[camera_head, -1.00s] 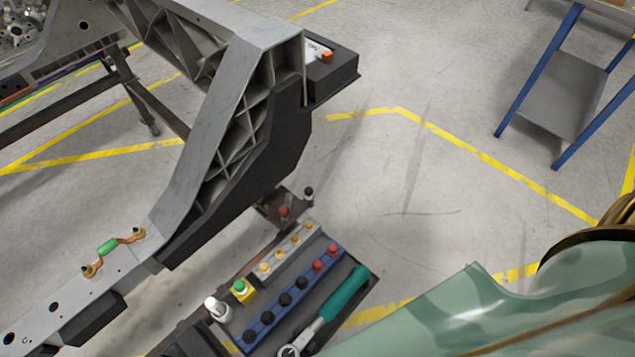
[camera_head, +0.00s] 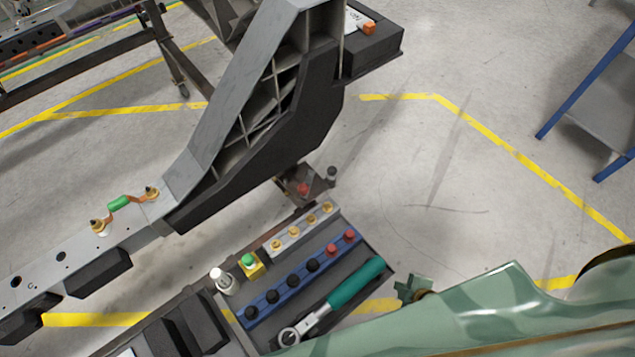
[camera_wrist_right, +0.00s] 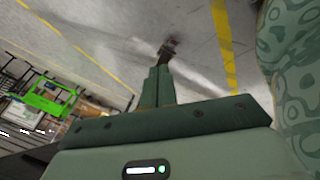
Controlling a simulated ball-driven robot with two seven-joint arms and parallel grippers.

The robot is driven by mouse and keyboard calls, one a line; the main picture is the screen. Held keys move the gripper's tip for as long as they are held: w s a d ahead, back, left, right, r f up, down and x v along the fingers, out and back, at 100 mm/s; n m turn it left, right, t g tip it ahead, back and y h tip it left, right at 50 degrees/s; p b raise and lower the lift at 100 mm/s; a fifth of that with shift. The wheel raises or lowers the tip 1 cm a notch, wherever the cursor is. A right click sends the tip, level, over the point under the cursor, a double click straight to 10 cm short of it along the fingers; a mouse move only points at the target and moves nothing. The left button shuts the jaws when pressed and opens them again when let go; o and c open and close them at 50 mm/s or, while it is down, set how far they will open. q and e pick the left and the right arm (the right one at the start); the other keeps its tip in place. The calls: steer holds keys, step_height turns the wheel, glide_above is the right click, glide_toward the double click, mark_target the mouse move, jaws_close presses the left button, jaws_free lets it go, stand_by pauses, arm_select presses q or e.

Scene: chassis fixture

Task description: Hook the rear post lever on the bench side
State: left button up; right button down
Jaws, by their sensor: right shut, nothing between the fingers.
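A small dark bracket (camera_head: 312,186) stands beyond the tool tray at the foot of the black and grey chassis end. It carries a red knob (camera_head: 303,189) and a black-topped post (camera_head: 331,174). I cannot tell for sure which part is the rear post lever. My right gripper (camera_head: 412,288) shows just right of the tray, apart from the bracket. In the right wrist view its fingers (camera_wrist_right: 158,85) are shut and empty. A small dark and reddish fixture (camera_wrist_right: 169,47) shows past the fingertips there. My left gripper is not in view.
The tray holds a green-handled ratchet (camera_head: 345,290), a blue rail (camera_head: 297,279) with black and red knobs, a brass-knobbed rail (camera_head: 301,228), and a yellow block (camera_head: 251,266) with a green button. A blue-legged cart (camera_head: 590,90) stands at right. The floor between is clear.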

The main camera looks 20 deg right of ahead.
mark_target(307, 181)
steer(key=w+r+n+t+y+b, duration=0.2)
steer(key=w+r+n, duration=0.25)
steer(key=w, duration=0.35)
steer(key=w+r+n+t+y+b, duration=0.1)
steer(key=w+r+n+y+b, duration=0.15)
steer(key=w+n, duration=0.5)
steer(key=w+r+n+t+y+b, duration=0.2)
steer(key=w+r+n+y, duration=0.15)
steer(key=w, duration=0.55)
arm_select(q)
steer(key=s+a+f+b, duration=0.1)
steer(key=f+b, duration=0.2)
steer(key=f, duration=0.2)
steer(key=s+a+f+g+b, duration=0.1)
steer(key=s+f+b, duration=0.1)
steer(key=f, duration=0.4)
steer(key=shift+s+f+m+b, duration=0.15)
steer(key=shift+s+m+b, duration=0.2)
steer(key=shift+b, duration=0.3)
arm_select(e)
steer(key=w+r+n+g+y, duration=0.2)
steer(key=r+n+g, duration=0.3)
steer(key=n, duration=0.7)
steer(key=w+a+r+n+g+y, duration=0.1)
steer(key=r+n+g, duration=0.4)
steer(key=n, duration=0.8)
step_height(307, 181, up, 4)
steer(key=shift+w+a+f+y, duration=0.15)
steer(key=shift+w+a+y, duration=0.1)
steer(key=shift+w+y, duration=0.45)
